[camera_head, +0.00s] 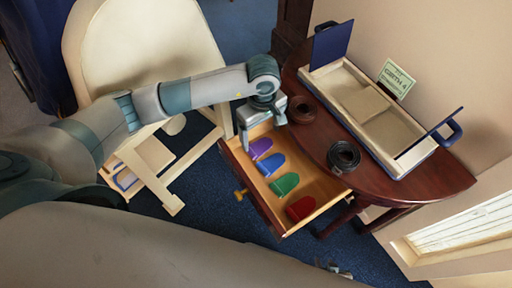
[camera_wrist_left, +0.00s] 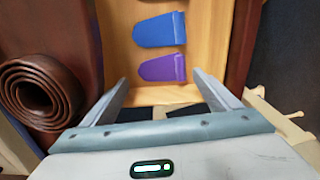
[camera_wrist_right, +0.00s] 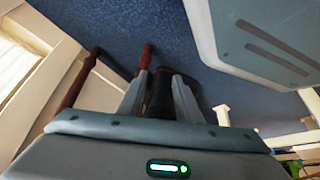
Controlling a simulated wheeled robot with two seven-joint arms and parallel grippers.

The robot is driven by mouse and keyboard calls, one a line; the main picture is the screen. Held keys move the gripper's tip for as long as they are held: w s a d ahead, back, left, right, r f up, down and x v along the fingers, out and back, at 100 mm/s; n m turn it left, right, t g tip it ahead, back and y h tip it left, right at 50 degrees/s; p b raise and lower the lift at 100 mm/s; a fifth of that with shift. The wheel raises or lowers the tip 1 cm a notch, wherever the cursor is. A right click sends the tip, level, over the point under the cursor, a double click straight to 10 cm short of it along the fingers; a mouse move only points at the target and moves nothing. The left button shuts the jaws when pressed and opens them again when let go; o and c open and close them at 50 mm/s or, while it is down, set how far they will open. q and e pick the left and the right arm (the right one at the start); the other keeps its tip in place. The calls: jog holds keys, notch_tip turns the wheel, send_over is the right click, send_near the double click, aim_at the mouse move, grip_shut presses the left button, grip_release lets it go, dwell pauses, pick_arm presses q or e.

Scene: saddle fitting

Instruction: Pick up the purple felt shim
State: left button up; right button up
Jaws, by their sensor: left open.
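The purple felt shim (camera_head: 261,148) lies flat in the open drawer (camera_head: 318,205), at the end nearest my left gripper. It also shows in the left wrist view (camera_wrist_left: 162,68), just beyond the fingertips. My left gripper (camera_head: 262,128) is open and empty, pointing down over that end of the drawer, apart from the shim. The right gripper (camera_wrist_right: 161,75) shows in the right wrist view above the blue carpet, with a dark shape between its fingers. I cannot tell whether it holds that shape.
Blue (camera_head: 269,165), green (camera_head: 285,184) and red (camera_head: 300,208) shims lie beside the purple one. Coiled brown (camera_head: 301,109) and black (camera_head: 343,156) straps and a long open box (camera_head: 340,95) stand on the table (camera_head: 425,190). A cream chair (camera_head: 140,50) stands left.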

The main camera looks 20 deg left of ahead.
aim_at(260, 146)
pick_arm(q)
jog(key=shift+s+a+f+p, duration=0.1)
jog(key=shift+f+p, duration=0.45)
jog(key=shift+f, duration=1.7)
jog(key=shift+c, duration=0.4)
jog(key=c, duration=0.7)
